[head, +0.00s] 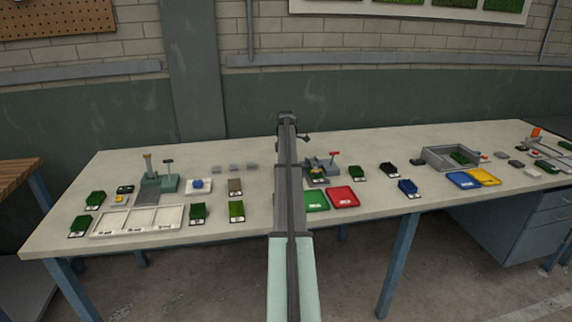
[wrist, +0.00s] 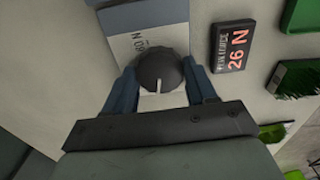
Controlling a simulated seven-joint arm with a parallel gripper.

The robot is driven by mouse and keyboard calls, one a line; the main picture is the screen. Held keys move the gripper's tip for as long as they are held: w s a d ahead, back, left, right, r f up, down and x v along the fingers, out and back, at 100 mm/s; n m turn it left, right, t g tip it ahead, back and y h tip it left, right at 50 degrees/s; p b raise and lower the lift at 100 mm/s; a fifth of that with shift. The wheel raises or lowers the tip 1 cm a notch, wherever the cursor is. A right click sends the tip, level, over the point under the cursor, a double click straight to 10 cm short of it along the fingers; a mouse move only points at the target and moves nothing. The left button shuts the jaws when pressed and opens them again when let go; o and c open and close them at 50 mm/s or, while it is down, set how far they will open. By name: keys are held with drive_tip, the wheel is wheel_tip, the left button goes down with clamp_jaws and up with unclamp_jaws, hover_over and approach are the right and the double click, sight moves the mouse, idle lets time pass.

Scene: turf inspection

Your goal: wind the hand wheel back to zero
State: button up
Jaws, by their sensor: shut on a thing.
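The hand wheel (wrist: 160,68) is a dark, ribbed round knob in the wrist view. A white mark on it points toward the bottom of the picture. My gripper (wrist: 161,84) is shut on it, with one blue finger on each side. The wheel sits at a pale plate (wrist: 125,45) with a printed scale, of which I can read "00 N"; the rest is hidden or too small. In the head view my arm covers the middle of the bench, and I cannot make out the wheel there.
Green turf in a dark tray (wrist: 298,78) lies right of the display. In the head view a long bench (head: 255,245) carries a green tray (head: 316,201), a red tray (head: 343,198), a white sectioned tray (head: 137,221) and a grey walled box (head: 432,158).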

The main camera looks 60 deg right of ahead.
drive_tip(key=o, duration=1)
drive_tip(key=shift+o, duration=0.2)
drive_tip(key=shift+r, duration=0.1)
wheel_tip(320, 180, up, 14)
drive_tip(key=shift+f, duration=0.2)
